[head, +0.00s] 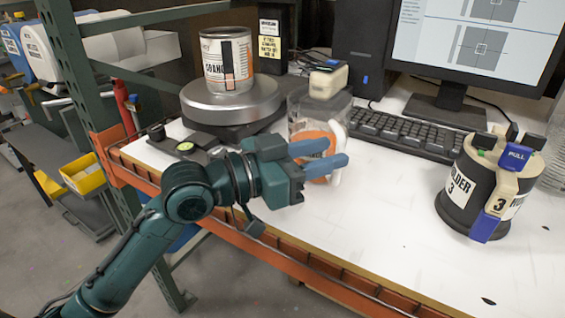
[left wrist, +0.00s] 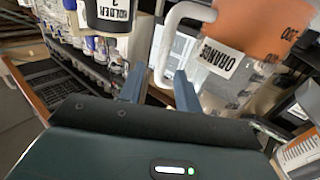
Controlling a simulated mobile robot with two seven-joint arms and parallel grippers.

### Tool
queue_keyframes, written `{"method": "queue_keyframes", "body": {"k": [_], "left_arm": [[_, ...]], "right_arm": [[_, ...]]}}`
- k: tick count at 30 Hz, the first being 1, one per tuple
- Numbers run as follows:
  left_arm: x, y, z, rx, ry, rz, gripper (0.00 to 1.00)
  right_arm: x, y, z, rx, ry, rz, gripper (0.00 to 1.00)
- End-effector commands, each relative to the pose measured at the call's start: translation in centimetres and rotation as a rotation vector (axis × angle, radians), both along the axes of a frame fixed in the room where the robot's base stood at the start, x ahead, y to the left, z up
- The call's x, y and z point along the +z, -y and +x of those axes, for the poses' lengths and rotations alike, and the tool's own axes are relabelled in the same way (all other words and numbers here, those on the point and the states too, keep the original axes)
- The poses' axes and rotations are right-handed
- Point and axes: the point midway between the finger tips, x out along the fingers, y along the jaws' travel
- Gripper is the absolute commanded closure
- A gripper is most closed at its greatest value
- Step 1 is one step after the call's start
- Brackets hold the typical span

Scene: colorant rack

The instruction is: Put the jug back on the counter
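In the left wrist view the handle (left wrist: 181,14) runs down toward the gap between the fingers (left wrist: 160,80), and the orange label (left wrist: 255,30) is at upper right. My right gripper is in neither view.
A paint can (head: 226,60) stands on a round metal scale (head: 232,100) left of the jug. A keyboard (head: 405,132) and monitor (head: 470,40) are behind to the right. A black holder (head: 482,185) labelled 3 stands at right. The counter between jug and holder is clear.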

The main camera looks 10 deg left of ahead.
Motion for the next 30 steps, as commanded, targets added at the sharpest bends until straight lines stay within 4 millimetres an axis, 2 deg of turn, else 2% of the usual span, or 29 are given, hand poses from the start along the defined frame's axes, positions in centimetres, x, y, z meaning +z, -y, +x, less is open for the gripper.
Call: {"method": "queue_keyframes", "body": {"k": [1, 6, 12, 18, 30], "left_arm": [[-0.3, -1.1, -0.7, 0.004, -0.002, 0.005, 0.66], [-0.4, -3.9, -2.9, 0.003, -0.003, 0.005, 0.66], [-0.3, -6.1, -4.6, 0.003, -0.003, 0.002, 0.66], [-0.1, -6.8, -5.3, 0.001, -0.001, 0.000, 0.66], [0.0, -6.9, -5.4, 0.000, -0.001, -0.001, 0.66]], "right_arm": [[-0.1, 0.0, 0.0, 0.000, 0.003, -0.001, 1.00], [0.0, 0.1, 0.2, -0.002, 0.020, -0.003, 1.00], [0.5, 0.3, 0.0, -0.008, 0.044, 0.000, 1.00], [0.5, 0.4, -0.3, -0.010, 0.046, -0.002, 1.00], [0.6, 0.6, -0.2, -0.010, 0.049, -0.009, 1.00]]}}
